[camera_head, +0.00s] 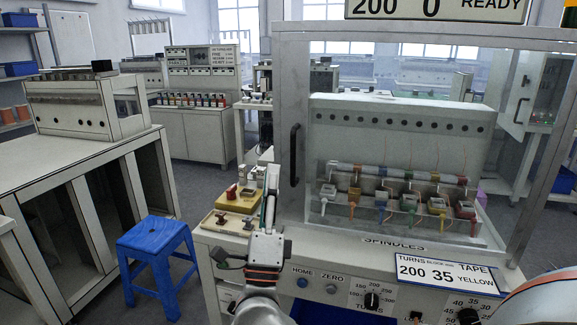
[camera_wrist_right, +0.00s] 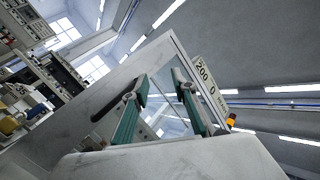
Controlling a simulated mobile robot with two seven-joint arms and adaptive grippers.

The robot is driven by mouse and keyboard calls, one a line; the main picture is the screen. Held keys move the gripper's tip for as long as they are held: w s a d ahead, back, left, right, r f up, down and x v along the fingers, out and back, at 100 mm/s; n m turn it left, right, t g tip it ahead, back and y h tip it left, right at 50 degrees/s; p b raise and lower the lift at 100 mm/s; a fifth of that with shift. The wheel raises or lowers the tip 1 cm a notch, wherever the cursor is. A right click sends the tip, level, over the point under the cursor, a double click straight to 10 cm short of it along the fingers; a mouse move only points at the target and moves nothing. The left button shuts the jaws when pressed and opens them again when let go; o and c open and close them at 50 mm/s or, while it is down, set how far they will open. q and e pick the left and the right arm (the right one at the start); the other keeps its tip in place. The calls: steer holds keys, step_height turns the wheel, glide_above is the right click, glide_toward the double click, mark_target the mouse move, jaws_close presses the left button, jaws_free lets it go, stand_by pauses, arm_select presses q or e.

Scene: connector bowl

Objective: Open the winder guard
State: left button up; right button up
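The winder guard (camera_head: 284,100) is a clear panel in a grey frame, standing in front of the winder and looking shut. Its black upright bar handle (camera_head: 294,155) is on the left side of the frame. My right gripper (camera_head: 270,180) is just left of and below the handle, seen nearly edge-on. In the right wrist view the two green fingers of this gripper (camera_wrist_right: 161,90) are spread with nothing visible between them. A dark bar that looks like the handle (camera_wrist_right: 107,106) lies beside the left finger; I cannot tell whether they touch. My left gripper is not in view.
Behind the guard is a row of spindles with coloured parts (camera_head: 395,200). A settings card (camera_head: 445,273) and knobs (camera_head: 372,300) are on the front panel. A yellow block (camera_head: 239,200) stands left of the guard. A blue stool (camera_head: 155,250) stands on the floor at left.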

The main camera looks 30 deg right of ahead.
steer(key=w+d+r+m+g+h+b, duration=0.2)
steer(key=d+m+g+h, duration=0.3)
steer(key=m+g, duration=0.55)
steer(key=m+g+y+b, duration=0.1)
steer(key=m+y+b, duration=0.1)
steer(key=m+y, duration=0.6)
glide_toward(292, 157)
steer(key=w+d+h, duration=0.1)
steer(key=w+d, duration=0.1)
steer(key=d, duration=0.1)
steer(key=shift+m, duration=0.25)
steer(key=x, duration=0.4)
steer(key=f+x, duration=0.1)
steer(key=x, duration=0.2)
steer(key=shift+w, duration=0.1)
jaws_close()
